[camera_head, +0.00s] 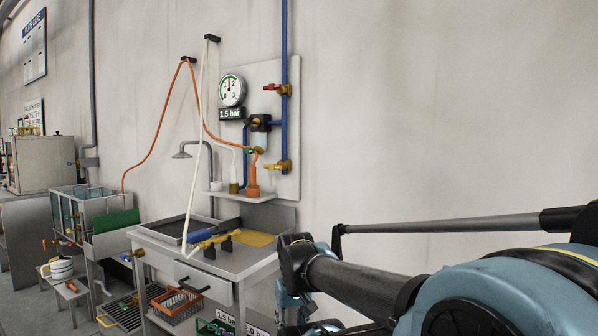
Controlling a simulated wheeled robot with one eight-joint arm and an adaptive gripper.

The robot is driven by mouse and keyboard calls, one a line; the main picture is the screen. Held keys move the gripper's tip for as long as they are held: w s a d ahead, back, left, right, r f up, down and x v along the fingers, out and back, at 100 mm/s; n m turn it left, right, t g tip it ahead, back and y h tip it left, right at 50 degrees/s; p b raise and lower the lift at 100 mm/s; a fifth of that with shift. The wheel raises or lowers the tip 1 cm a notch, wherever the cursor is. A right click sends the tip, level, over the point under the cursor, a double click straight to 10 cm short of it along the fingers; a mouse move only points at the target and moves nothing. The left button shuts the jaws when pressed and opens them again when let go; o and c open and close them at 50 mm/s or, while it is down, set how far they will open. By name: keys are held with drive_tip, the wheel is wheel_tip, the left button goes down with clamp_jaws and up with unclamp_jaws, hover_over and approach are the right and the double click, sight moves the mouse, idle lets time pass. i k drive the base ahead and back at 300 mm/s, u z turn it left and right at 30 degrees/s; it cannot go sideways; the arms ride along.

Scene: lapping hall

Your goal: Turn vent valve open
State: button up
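A wall panel (290,68) carries a blue pipe (284,45) with two brass valves. The upper valve (282,90) has a red handle pointing left. The lower valve (277,166) has a yellow-orange handle, also pointing left. No readable label tells which one is the vent valve. A round gauge (232,90) hangs to their left, above a small "1.5 bar" sign (231,114). My gripper (291,300) is low in the picture, at the right end of the workbench, well below and apart from both valves. Its fingers are mostly hidden or too dark to read.
A metal workbench (262,262) stands below the panel. An orange hose (168,100) and a white hose (200,110) hang before the wall. A small shelf (240,197) holds an orange nozzle (253,180). The wall right of the panel is bare.

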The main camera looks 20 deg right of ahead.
sight(271, 167)
drive_tip(key=z, duration=0.1)
drive_tip(key=i, duration=1)
drive_tip(key=k, duration=1)
drive_tip(key=u, duration=1.25)
drive_tip(key=i, duration=0.65)
drive_tip(key=z, duration=0.45)
